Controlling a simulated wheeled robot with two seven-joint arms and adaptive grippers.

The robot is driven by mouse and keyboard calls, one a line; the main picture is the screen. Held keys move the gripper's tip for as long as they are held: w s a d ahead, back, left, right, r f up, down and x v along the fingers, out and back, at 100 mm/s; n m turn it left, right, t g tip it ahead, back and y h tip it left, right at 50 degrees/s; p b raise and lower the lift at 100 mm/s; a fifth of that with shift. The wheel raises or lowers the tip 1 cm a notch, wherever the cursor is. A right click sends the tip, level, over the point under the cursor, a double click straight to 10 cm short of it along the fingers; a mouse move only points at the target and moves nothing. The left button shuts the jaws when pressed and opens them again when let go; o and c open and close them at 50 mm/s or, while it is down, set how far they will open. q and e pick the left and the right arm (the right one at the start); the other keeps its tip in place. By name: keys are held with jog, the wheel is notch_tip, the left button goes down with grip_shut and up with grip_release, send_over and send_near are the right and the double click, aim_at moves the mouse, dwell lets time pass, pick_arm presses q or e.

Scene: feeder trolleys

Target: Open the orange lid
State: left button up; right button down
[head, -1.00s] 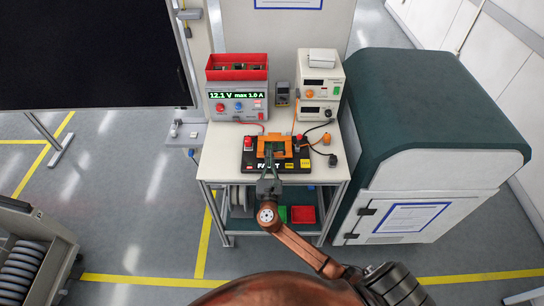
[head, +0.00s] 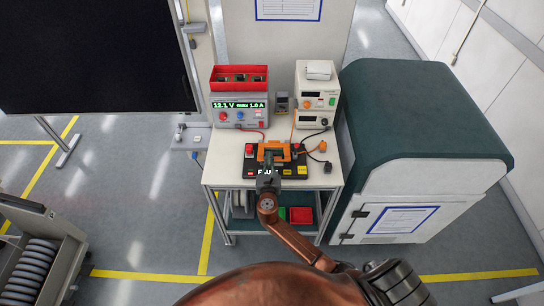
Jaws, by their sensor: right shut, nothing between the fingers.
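The orange lid (head: 272,147) is a frame-like piece on the black test fixture (head: 313,170) on the white trolley top. Whether it is fully down or raised is too small to tell. My right gripper (head: 269,160) is at the front side of the orange lid, with its fingers close to or over its middle. It is shut with nothing between its fingers; whether it touches the lid is unclear. The gripper hides part of the fixture's front. My left gripper is not in view.
A grey power supply (head: 240,118) with a red bin stands at the back left of the trolley, and white instruments (head: 317,100) at the back right. Cables lie right of the fixture. A green-topped cabinet (head: 410,110) stands close on the right.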

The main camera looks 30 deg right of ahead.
jog(key=shift+g, duration=0.4)
jog(key=r+p, duration=0.1)
jog(key=p, duration=0.1)
jog(key=w+r+p, duration=0.1)
jog(key=d+r+p, duration=0.1)
jog(key=p, duration=0.1)
jog(key=shift+w+r+p, duration=0.3)
jog(key=shift+r+p, duration=0.05)
jog(key=w+r+p, duration=0.1)
jog(key=w+d+r+p, duration=0.2)
jog(key=w, duration=0.1)
jog(key=shift+r, duration=0.2)
dwell(0.4)
